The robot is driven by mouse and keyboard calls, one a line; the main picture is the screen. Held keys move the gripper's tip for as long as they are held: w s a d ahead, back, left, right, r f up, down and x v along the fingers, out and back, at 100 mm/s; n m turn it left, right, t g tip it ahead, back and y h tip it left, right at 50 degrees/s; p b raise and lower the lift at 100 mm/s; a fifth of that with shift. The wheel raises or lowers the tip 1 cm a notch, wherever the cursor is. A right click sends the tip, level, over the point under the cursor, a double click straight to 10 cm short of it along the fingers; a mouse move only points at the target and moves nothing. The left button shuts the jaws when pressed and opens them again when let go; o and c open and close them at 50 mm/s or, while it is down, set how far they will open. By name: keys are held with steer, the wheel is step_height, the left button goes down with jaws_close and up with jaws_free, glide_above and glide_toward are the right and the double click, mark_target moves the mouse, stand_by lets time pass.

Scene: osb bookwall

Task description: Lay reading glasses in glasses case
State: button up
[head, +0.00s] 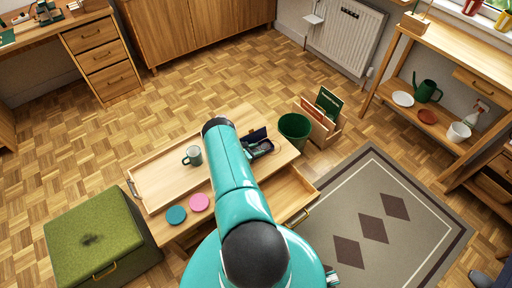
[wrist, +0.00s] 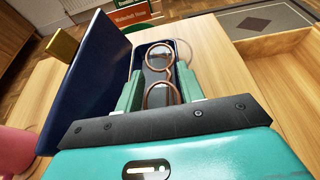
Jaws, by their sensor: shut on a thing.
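The reading glasses (wrist: 159,72), with round brown frames, are between the green fingers of my gripper (wrist: 159,88) in the wrist view, and my gripper is shut on them. The glasses case (wrist: 90,75) is dark blue, with its lid standing open on the left. The glasses are over or inside the open case; whether they touch its bottom I cannot tell. In the head view the case (head: 254,134) is on the table's right part, with my gripper at it, partly hidden by my arm.
An open drawer (head: 285,197) juts out at right. A green bin (head: 294,130) stands behind the table.

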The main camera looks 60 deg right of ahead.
mark_target(258, 159)
steer(key=shift+s+a+f, duration=0.2)
steer(key=shift+a+f, duration=0.5)
steer(key=shift+a, duration=0.05)
steer(key=shift+s+a+f, duration=0.3)
steer(key=shift+s+f, duration=0.15)
steer(key=shift+s, duration=0.1)
steer(key=o, duration=1.1)
steer(key=shift+o, duration=0.9)
steer(key=shift+d+r, duration=0.1)
steer(key=shift+r, duration=0.5)
step_height(258, 159, up, 2)
steer(key=shift+w+d+r, duration=0.15)
steer(key=shift+r, duration=0.05)
steer(key=shift+d+r, duration=0.1)
steer(key=shift+r, duration=2.4)
